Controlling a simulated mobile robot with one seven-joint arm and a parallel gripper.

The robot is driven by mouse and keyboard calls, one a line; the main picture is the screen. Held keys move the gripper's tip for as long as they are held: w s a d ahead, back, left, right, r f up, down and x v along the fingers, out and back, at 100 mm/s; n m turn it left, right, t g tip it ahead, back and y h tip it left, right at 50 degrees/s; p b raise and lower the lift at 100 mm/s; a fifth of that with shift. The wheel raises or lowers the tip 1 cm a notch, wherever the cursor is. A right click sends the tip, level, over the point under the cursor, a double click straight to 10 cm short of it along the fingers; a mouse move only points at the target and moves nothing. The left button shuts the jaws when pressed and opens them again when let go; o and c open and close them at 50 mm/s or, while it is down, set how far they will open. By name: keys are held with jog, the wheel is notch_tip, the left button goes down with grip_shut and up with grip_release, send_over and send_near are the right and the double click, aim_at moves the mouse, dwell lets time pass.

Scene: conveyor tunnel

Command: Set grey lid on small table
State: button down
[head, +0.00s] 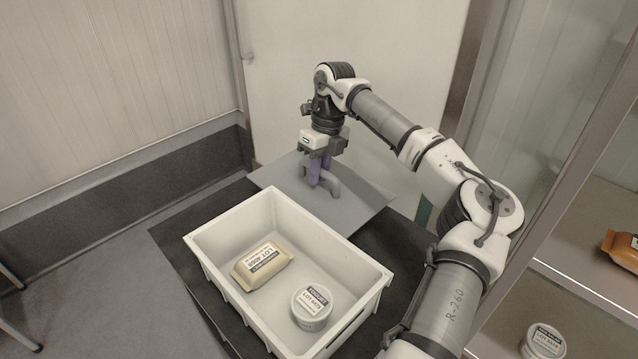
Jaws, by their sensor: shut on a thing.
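The grey lid (352,216) is a flat panel with a raised handle (334,185), behind the white crate in the head view. My gripper (319,168) points down from above and is shut on the lid's handle. The small table (178,243) has a dark top and bears the crate. The lid is over the back part of the table; I cannot tell whether it touches the tabletop. The lid's near edge is partly hidden by the crate.
The open white crate (226,277) holds a tan labelled packet (263,266) and a round labelled tub (312,306). A glass-fronted shelf at right holds an orange packet (622,247) and another tub (543,341). Walls stand behind and left. Floor shows at left.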

aim_at(320, 185)
jog(key=shift+f+p, duration=0.4)
jog(key=shift+f, duration=1.75)
jog(key=shift+f, duration=0.1)
jog(key=c, duration=1.4)
grip_release()
jog(key=r+b, duration=0.1)
jog(key=r, duration=0.3)
jog(key=w+d+r, duration=0.1)
jog(key=r, duration=0.3)
jog(key=r+b, duration=0.1)
jog(key=r, duration=0.3)
jog(key=shift+w+d+b, duration=0.3)
jog(key=shift+w+b, duration=0.05)
